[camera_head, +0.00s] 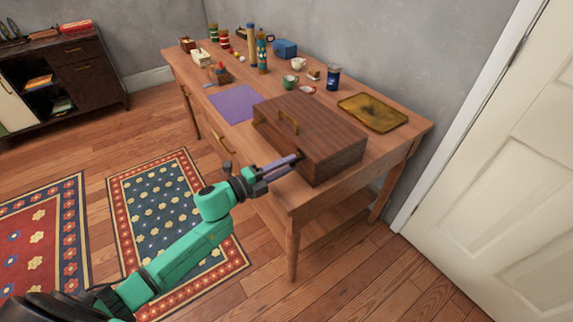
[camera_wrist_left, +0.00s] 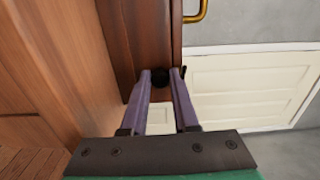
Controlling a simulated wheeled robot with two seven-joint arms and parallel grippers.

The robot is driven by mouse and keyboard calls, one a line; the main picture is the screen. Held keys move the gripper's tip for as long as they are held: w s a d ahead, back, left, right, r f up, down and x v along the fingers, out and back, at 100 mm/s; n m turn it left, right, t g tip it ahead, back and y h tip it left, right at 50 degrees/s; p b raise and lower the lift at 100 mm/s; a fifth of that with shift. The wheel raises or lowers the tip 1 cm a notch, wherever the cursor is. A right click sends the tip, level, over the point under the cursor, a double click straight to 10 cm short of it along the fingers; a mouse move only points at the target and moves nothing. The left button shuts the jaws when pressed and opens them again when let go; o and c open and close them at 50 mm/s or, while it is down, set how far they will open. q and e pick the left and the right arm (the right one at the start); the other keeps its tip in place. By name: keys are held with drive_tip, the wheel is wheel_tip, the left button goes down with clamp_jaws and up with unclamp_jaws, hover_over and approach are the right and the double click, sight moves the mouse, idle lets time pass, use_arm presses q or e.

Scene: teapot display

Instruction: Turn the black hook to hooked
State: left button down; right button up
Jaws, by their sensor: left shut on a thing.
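A dark brown wooden case (camera_head: 318,130) with a brass handle lies on the wooden table. My left gripper (camera_head: 297,158) reaches in from the left to the case's front side. In the left wrist view my left gripper (camera_wrist_left: 161,75) has its two purple fingers around a small round black part, the black hook (camera_wrist_left: 160,78), on the case's dark side (camera_wrist_left: 140,35). The fingers are shut on it. The fingers hide part of the hook, so I cannot tell whether it is hooked. My right gripper is not in view.
A purple mat (camera_head: 237,103), a gold tray (camera_head: 372,112), a blue cup (camera_head: 333,77) and several small items stand on the table (camera_head: 345,185). A grey wall is behind, and a white door (camera_head: 490,170) is at the right. Floor is open in front.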

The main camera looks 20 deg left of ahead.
use_arm(q)
drive_tip(key=c, duration=0.7)
unclamp_jaws()
drive_tip(key=v, duration=1.4)
drive_tip(key=shift+s+a+b, duration=0.15)
drive_tip(key=shift+s+b, duration=0.15)
